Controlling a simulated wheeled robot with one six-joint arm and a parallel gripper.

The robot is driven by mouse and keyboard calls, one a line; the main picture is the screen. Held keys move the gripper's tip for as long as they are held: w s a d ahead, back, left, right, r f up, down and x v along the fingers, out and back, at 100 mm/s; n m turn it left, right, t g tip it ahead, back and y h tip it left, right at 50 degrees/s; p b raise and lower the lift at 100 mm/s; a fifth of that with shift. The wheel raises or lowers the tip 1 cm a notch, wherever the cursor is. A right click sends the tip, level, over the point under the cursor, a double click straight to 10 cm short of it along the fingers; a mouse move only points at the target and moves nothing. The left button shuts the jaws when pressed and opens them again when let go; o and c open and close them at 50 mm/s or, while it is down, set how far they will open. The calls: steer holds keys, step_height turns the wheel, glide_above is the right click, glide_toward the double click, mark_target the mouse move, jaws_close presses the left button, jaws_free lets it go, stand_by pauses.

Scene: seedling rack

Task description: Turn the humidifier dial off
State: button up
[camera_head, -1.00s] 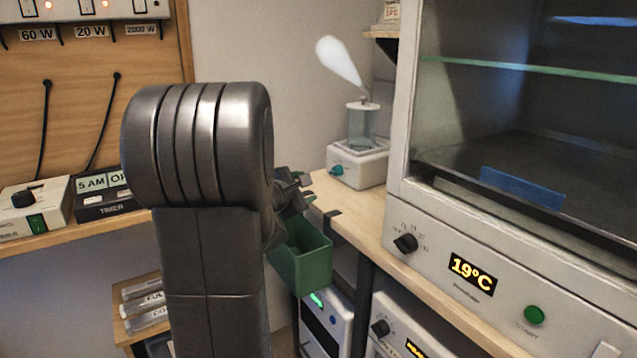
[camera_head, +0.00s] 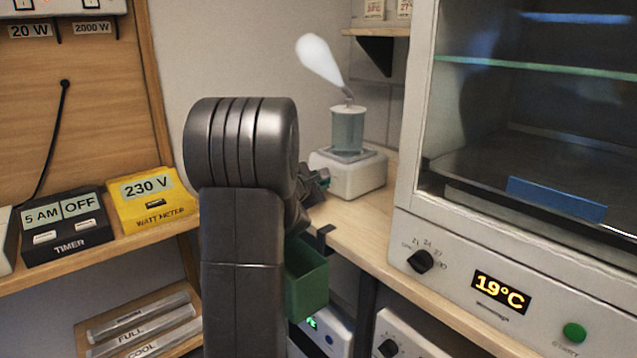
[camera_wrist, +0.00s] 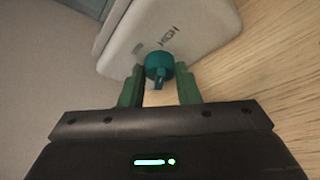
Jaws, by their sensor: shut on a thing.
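The humidifier (camera_head: 350,178) stands on the wooden counter at the back, a white base with a clear tank. A white plume of mist (camera_head: 320,62) rises from its nozzle. Its teal dial (camera_wrist: 158,67) is on the base's front in the wrist view, with a pointed tab toward my gripper and a label that seems to read HIGH beside it. My gripper (camera_wrist: 160,88) has its two green fingers on either side of the dial and is shut on it. In the head view my gripper (camera_head: 318,185) is at the humidifier's front left, and my arm hides part of it.
A glass-fronted cabinet (camera_head: 402,200) showing 19°C stands on the right. A green bin (camera_head: 308,283) hangs below the counter edge, close to my arm. A timer (camera_head: 65,228) and a yellow watt meter (camera_head: 150,197) sit on the left shelf. Bare counter (camera_head: 365,235) lies before the humidifier.

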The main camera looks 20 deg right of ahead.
steer(key=c, duration=0.3)
